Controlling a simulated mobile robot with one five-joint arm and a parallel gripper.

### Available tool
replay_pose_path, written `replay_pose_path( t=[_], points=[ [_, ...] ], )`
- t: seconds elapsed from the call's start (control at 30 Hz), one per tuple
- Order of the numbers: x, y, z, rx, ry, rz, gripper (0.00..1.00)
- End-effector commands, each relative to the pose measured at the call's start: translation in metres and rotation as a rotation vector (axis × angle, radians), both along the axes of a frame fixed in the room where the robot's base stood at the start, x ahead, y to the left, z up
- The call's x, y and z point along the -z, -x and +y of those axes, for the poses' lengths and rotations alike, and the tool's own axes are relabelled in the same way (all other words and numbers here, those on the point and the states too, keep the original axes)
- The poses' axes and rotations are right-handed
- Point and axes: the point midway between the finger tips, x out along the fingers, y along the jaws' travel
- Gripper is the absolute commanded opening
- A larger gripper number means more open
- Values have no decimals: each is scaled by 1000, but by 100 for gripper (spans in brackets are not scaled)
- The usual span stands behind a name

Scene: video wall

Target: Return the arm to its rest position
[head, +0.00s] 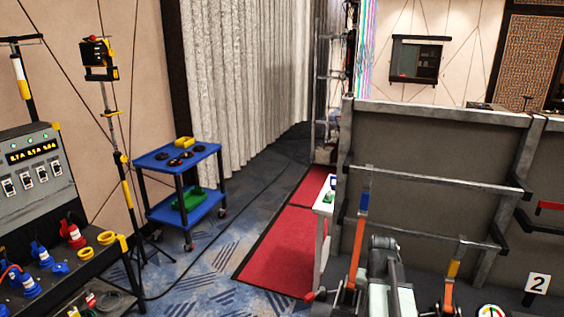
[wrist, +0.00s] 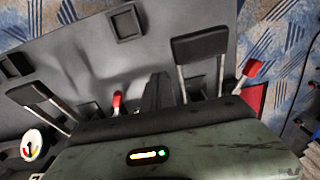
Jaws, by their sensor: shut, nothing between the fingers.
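My gripper (wrist: 157,92) shows as a dark, narrow shape in the middle of the wrist view, with its fingers together and nothing seen between them. It points over a grey surface with black-handled metal levers. A grey-green casing with a small lit display (wrist: 148,155) fills the bottom of the wrist view. In the head view, a grey and white jointed part (head: 385,262) that looks like my arm is low, right of centre. The fingertips cannot be made out there.
Orange-handled levers (head: 361,232) and a grey panel frame (head: 430,180) stand close at right. A blue cart (head: 165,158), a tripod stand (head: 120,157) and a control console (head: 38,170) are at left. Patterned carpet and a red mat (head: 285,240) lie open between.

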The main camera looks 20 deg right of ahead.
Motion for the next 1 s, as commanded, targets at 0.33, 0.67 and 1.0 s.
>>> replay_pose_path(
  t=[0.33, 0.67, 1.0],
  points=[
    [0, -45, 249, -511, 1, 1, 0],
    [0, -31, 287, -673, 0, 0, 0],
    [0, -31, 286, -670, 0, 0, 0]
  ],
)
